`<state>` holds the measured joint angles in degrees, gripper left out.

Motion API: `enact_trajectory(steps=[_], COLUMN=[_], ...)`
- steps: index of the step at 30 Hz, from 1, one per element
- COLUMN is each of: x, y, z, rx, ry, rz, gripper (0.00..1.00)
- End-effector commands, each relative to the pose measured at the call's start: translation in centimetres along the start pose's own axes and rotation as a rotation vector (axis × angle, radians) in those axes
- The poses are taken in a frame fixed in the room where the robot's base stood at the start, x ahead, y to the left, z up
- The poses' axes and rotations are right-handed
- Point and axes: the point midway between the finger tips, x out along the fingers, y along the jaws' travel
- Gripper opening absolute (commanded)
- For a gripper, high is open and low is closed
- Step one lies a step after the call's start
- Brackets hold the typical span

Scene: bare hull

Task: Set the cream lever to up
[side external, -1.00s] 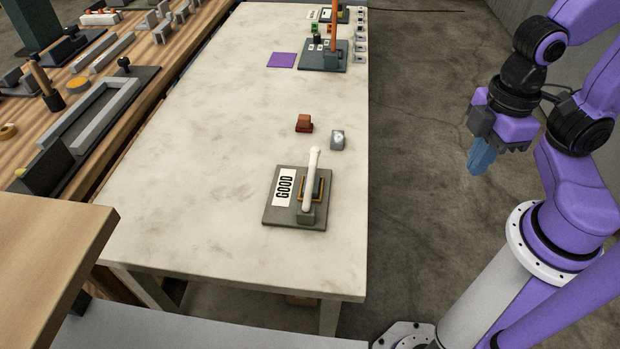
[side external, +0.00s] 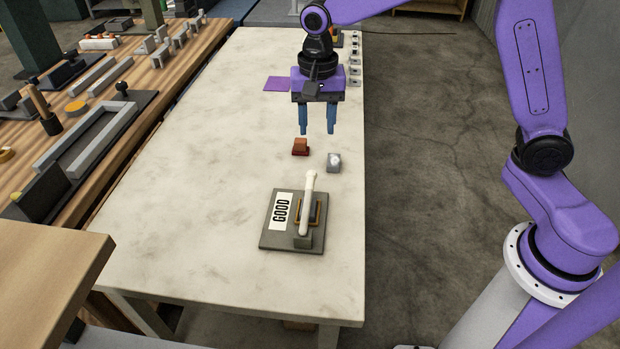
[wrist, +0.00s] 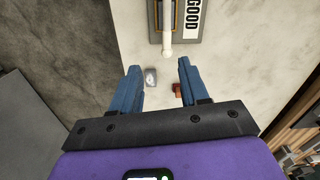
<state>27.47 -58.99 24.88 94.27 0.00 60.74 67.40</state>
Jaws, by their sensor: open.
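The cream lever (side external: 308,203) stands on a dark grey base plate (side external: 270,240) near the front right of the pale table, beside a white label reading GOOD (side external: 282,211). A tan frame surrounds the lever's lower part. In the wrist view the lever (wrist: 167,38) shows at the top, beyond the fingertips. My gripper (side external: 317,132) is open and empty, pointing down above the table, farther back than the lever and apart from it. Its two blue fingers also show in the wrist view (wrist: 158,70).
A red-brown block (side external: 300,147) and a grey block with a pale top (side external: 334,162) sit between my gripper and the lever. A purple square (side external: 277,84) lies farther back. A wooden bench (side external: 75,130) with fixtures runs along the left. The table's left middle is clear.

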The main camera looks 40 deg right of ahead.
Motion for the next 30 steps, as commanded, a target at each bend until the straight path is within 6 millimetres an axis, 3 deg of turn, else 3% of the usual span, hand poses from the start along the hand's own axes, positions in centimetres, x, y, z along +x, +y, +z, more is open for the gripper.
enact_trajectory(steps=[4,11,30], x=[0.7,2.1,13.8], y=[-1.1,-1.2,-1.1], z=[-2.1,-2.5,-2.4], rx=[0.133,0.163,0.161], ry=[-0.001,-0.002,-0.001], rz=[0.003,0.005,0.007], gripper=[0.45,0.45,0.45])
